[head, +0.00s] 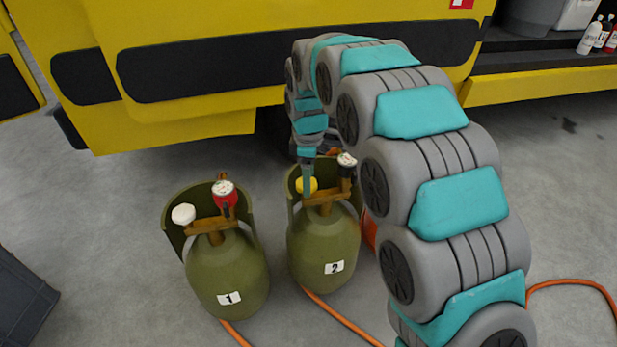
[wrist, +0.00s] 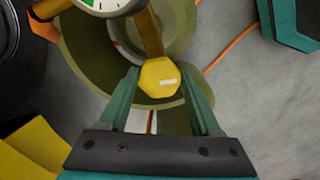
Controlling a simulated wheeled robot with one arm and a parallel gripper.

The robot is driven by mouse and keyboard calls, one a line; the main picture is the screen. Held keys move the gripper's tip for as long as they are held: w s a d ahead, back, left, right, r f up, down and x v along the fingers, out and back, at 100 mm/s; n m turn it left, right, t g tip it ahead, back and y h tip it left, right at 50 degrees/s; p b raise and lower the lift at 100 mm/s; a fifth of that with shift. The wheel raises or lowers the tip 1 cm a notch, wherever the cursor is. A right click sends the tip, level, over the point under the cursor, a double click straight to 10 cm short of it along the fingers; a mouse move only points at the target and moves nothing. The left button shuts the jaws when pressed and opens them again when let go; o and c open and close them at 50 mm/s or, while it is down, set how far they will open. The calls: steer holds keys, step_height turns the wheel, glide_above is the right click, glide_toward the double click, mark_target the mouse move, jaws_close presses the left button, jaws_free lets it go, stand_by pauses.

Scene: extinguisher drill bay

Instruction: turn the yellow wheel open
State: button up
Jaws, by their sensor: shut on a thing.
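The yellow wheel (head: 307,186) is on top of the green cylinder marked 2 (head: 322,250), on its left side. In the head view my gripper (head: 308,185) partly covers the wheel. The white gauge (head: 347,160) of cylinder 2 stands right of the wheel.
Cylinder 1 (head: 228,275), with a white wheel (head: 183,214) and a red-bodied gauge (head: 224,189), stands just left. Orange hoses (head: 345,320) run over the floor. A yellow vehicle (head: 190,125) stands close behind. A dark crate (head: 22,300) is at the left edge.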

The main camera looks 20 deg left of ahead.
stand_by(0.4)
steer(key=o, duration=1.4)
steer(key=shift+r, duration=0.1)
step_height(320, 180, up, 6)
steer(key=shift+w+a+r, duration=0.1)
steer(key=shift+r, duration=0.75)
